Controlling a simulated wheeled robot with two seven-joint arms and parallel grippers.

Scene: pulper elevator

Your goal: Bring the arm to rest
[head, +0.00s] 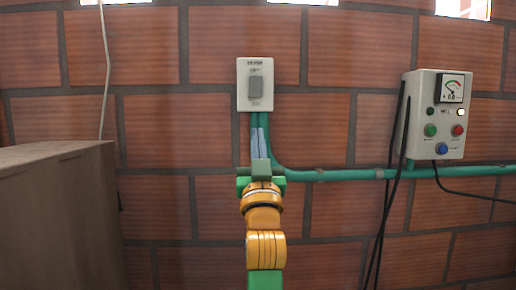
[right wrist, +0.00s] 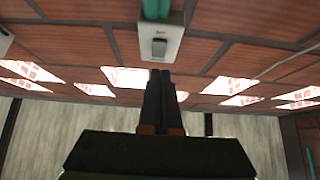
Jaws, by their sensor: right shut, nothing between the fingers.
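My right gripper (head: 260,145) is raised in front of the brick wall, its fingers pointing up and closed together with nothing between them. It stands just below the white wall switch (head: 255,84) in the head view; I cannot tell the exact gap to the wall. In the right wrist view the shut fingers (right wrist: 158,85) point toward the same switch (right wrist: 160,45), which shows beyond their tips. The orange and green arm (head: 265,240) is mine. My left gripper is not in view.
A grey control box (head: 439,90) with a meter and coloured buttons hangs on the wall at right. A green conduit (head: 340,174) runs from the switch along the wall past the box. Black cables (head: 388,200) hang below the box. A brown block-like structure (head: 60,220) stands at lower left.

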